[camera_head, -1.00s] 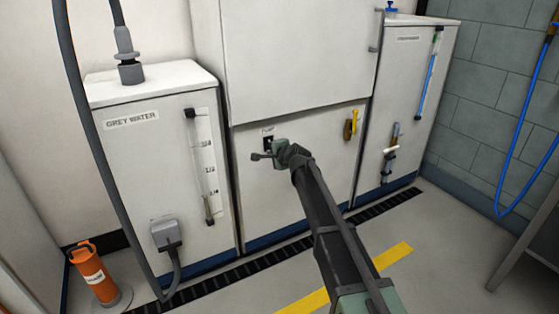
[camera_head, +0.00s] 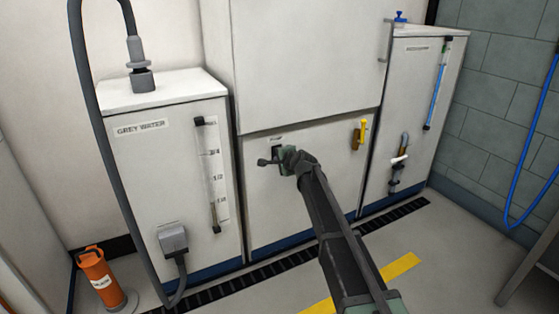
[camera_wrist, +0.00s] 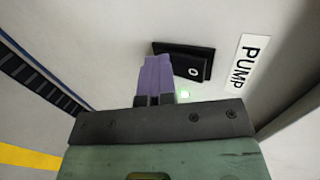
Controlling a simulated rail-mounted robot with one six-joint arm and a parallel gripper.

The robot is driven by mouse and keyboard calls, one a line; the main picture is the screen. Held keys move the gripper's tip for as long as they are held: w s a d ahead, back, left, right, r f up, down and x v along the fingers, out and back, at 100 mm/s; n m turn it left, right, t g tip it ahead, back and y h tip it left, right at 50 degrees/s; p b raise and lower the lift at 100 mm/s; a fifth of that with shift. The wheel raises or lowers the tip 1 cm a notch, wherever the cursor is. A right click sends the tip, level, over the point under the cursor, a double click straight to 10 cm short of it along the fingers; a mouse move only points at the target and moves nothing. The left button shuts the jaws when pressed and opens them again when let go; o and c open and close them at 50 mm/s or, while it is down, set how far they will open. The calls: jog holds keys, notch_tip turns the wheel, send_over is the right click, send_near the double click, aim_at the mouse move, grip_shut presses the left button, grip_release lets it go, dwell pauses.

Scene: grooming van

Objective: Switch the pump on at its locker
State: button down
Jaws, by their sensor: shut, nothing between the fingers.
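The pump switch (camera_wrist: 190,61) is a black rocker with a white "O" mark, set in a pale locker front (camera_head: 300,200). A white label (camera_wrist: 243,62) reading "PUMP" lies beside it. A small green light (camera_wrist: 185,94) glows on the panel near the switch. My gripper (camera_wrist: 157,63) is shut and empty. Its purple fingertips are at the left end of the switch in the wrist view and cover part of it; whether they touch it I cannot tell. In the head view my gripper (camera_head: 268,162) is in front of the switch, just below the label.
A grey water cabinet (camera_head: 165,150) with a gauge and hose stands left. A yellow handle (camera_head: 359,133) is on the locker's right side. Another cabinet (camera_head: 415,120) with a blue gauge stands right. An orange cylinder (camera_head: 99,277) is on the floor at left.

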jog(key=shift+w+r, duration=0.15)
jog(key=shift+r, duration=0.3)
jog(key=f+p+v, duration=0.1)
jog(key=p+v, duration=0.3)
jog(key=v, duration=1)
jog(key=shift+s+f+p, duration=0.2)
jog(key=shift+s+p, duration=0.15)
jog(key=shift+s, duration=0.05)
jog(key=shift+d, duration=0.1)
jog(key=shift+d+f+b, duration=0.5)
jog(key=shift+f+b, duration=0.15)
jog(key=shift+b, duration=0.05)
jog(key=shift+w, duration=0.1)
